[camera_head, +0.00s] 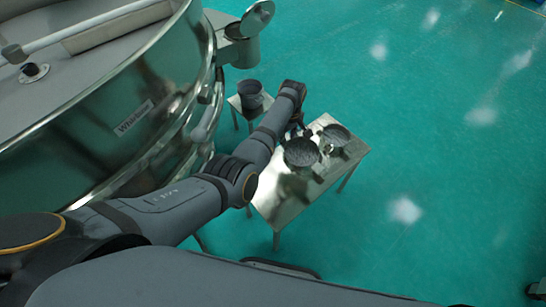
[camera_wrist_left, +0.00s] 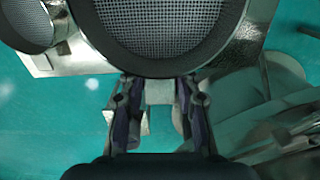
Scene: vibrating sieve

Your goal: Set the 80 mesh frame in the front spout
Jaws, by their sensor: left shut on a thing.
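My left gripper (camera_head: 297,129) reaches over the metal table and is shut on the pale block-like handle (camera_wrist_left: 160,93) of a round, dark mesh frame (camera_head: 301,153). In the left wrist view the frame's grey mesh (camera_wrist_left: 165,22) fills the top middle, and the two fingers (camera_wrist_left: 160,112) stand on either side of the handle. I cannot tell whether the frame touches the table. A second round mesh frame (camera_head: 337,133) lies to its right. No mesh number is readable. A metal spout (camera_head: 242,30) sticks out from the sieve machine at the top. My right gripper is not in view.
The large shiny sieve machine (camera_head: 125,125) fills the left side. The metal table (camera_head: 269,187) stands right of it. A small table (camera_head: 237,103) with a dark bucket (camera_head: 250,95) is under the spout. Green floor (camera_head: 450,180) is open on the right.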

